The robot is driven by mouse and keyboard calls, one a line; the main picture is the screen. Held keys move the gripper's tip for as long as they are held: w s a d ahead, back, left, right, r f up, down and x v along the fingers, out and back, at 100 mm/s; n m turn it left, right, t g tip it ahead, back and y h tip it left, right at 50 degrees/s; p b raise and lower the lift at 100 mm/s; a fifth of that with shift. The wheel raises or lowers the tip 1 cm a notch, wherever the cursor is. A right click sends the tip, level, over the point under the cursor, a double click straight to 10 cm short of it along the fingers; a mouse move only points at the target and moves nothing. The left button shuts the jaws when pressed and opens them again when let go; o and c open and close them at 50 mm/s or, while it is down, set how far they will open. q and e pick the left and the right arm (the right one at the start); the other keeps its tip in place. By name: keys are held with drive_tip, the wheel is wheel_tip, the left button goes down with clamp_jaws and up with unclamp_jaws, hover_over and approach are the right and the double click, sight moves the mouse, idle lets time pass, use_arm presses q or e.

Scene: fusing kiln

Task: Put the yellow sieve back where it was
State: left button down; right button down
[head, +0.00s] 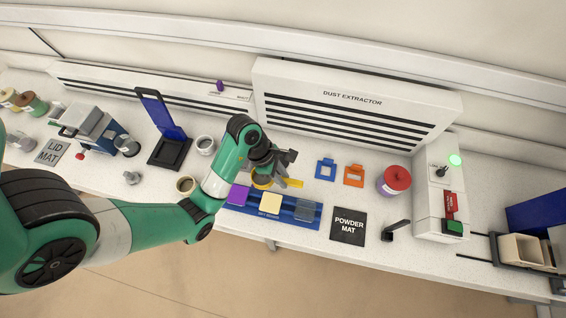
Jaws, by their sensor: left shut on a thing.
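The yellow sieve (293,183) shows in the head view just behind the blue board, with its yellow handle pointing right. Part of its round body is hidden by my gripper. My left gripper (273,178) is over the sieve and shut on it; the fingertips are partly hidden by my own wrist. I cannot tell whether the sieve touches the bench. My right gripper is not in view.
The blue board (235,208) holds purple, cream and grey-blue squares. A black powder mat (348,226) and a red-lidded jar (394,181) are to the right. A small cup (185,185) is left.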

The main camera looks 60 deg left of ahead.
use_arm(q)
drive_tip(key=w+a+f+b, duration=0.2)
drive_tip(key=w+a+f, duration=0.2)
drive_tip(key=a, duration=0.1)
drive_tip(key=w+a+f+b, duration=0.3)
drive_tip(key=w+a+f, duration=0.2)
drive_tip(key=shift+f+b, duration=0.15)
drive_tip(key=shift+b, duration=0.2)
drive_tip(key=shift+w+a+f, duration=0.1)
drive_tip(key=shift+w, duration=0.1)
drive_tip(key=shift+w+a+f+b, duration=0.1)
drive_tip(key=shift+f+b, duration=0.5)
drive_tip(key=shift+f, duration=1.1)
drive_tip(key=shift+f, duration=0.1)
drive_tip(key=c, duration=0.7)
unclamp_jaws()
